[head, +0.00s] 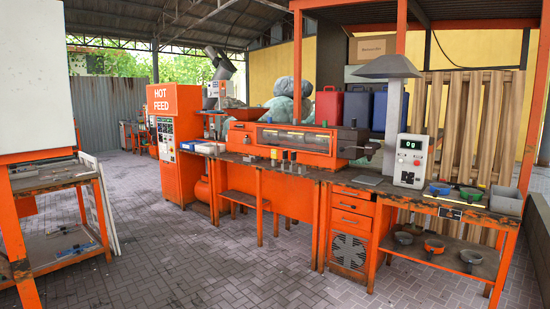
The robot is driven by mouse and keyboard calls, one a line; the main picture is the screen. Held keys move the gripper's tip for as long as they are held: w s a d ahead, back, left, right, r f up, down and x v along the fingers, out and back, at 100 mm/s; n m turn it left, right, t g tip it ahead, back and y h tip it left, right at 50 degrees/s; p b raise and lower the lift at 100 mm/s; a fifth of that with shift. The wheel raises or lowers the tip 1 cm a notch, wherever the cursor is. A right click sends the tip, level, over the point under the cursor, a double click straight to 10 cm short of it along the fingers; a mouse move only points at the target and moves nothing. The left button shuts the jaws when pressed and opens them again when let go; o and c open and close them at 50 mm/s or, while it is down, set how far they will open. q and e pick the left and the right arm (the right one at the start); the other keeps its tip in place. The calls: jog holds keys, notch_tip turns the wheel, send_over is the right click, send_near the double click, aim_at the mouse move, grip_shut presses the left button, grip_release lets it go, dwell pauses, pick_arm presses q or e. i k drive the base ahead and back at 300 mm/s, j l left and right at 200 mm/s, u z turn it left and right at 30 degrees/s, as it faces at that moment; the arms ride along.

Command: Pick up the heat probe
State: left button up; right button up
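I cannot make out a heat probe for certain in the head view. Small items (284,156) stand on the long workbench (330,178) in front of the orange extruder machine (295,142), too small to identify. A pale control box (410,160) with a digital display, a red button and a green button stands on the right part of the bench. Neither of my grippers shows in this view.
An orange cabinet marked HOT FEED (175,99) stands left of the bench. An orange-framed shelf unit (102,213) is at the left. The paved floor (200,269) between is clear.

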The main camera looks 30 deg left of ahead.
aim_at(274, 152)
jog(key=i+j+u, duration=0.2)
jog(key=i+u, duration=0.2)
jog(key=i, duration=0.25)
jog(key=i+j+u, duration=0.1)
jog(key=i+u, duration=0.25)
jog(key=i, duration=1.65)
jog(key=i+j+z, duration=0.1)
jog(key=i, duration=1.95)
